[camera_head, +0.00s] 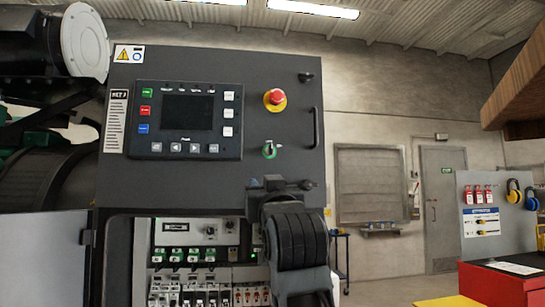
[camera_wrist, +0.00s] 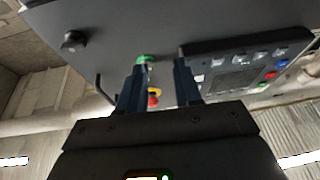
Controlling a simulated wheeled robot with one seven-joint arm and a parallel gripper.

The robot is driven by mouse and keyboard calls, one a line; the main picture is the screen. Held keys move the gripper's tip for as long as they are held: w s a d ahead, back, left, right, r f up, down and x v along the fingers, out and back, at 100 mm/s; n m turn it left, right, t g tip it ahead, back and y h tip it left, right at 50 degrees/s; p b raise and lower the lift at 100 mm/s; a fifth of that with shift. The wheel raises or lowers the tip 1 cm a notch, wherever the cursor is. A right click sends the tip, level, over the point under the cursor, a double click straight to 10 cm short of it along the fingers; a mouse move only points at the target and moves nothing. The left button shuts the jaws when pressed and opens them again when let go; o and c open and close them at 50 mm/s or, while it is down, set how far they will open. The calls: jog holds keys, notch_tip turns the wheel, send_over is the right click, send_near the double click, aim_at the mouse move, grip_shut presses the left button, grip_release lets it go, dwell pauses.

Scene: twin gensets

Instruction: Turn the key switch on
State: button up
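The key switch (camera_head: 270,149) is a small green-ringed knob on the dark control panel (camera_head: 225,195), below the red emergency stop. In the wrist view, which is turned upside down, the key switch (camera_wrist: 146,59) shows as a green spot by the tip of the left finger. My gripper (camera_wrist: 158,72) is open, its two dark fingers apart with nothing held between them. In the head view my gripper (camera_head: 277,183) is below the key switch, in front of the panel's lower edge. I cannot tell whether a finger touches the switch; the key's angle is too small to read.
The emergency stop (camera_head: 276,98) with its yellow collar sits above the key switch. A controller with a screen (camera_head: 187,113) is to the left. A door handle (camera_head: 315,127) stands out at right. Below is an open cabinet of breakers (camera_head: 190,285). A red cabinet (camera_head: 500,285) stands lower right.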

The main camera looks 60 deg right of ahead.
jog(key=m+g+h, duration=0.1)
send_near(272, 150)
jog(key=shift+h, duration=0.3)
jog(key=p+x, duration=0.2)
jog(key=x, duration=0.6)
jog(key=shift+w+d, duration=0.25)
jog(key=shift+w, duration=0.1)
grip_shut()
jog(key=shift+m, duration=0.3)
